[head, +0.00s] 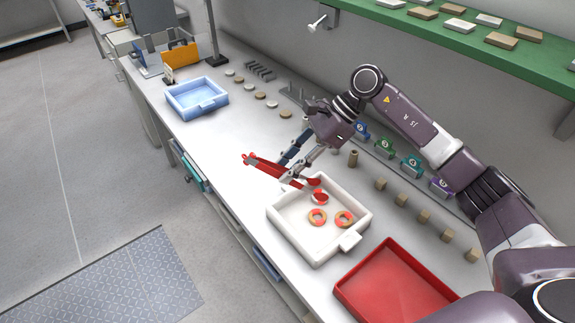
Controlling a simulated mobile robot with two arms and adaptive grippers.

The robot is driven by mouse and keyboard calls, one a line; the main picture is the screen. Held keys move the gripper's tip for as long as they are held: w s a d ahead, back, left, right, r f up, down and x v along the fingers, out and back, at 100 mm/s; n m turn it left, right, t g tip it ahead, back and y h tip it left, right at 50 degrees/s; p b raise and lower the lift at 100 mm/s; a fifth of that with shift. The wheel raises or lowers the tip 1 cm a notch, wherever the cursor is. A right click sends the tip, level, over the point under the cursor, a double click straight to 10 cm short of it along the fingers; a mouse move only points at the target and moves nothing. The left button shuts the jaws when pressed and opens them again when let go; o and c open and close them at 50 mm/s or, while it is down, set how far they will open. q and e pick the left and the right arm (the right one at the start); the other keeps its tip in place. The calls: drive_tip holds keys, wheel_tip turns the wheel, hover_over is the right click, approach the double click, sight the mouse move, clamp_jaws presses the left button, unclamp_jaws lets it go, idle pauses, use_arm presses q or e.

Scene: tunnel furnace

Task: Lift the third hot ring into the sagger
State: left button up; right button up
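The white square tray (283,229), which looks like the sagger, stands on the bench. Two tan rings with red-glowing parts, a left one (317,217) and a right one (344,218), lie flat inside it. A third, redder ring (320,198) shows near the tray's back wall; I cannot tell whether it touches the floor. My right gripper (288,172) is shut on red tongs (264,167), over the tray's back left corner. The tongs' right end is close above the third ring; whether they grip it is unclear. My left gripper is out of view.
An empty red tray (392,285) stands in front right of the white tray. A blue tray (197,98) is farther back left. Small blocks (424,216) and numbered coloured holders (411,165) line the right side. A green shelf (470,32) overhangs the back.

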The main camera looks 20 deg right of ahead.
idle(0.5)
wheel_tip(320, 180, up, 10)
drive_tip(key=p, duration=0.4)
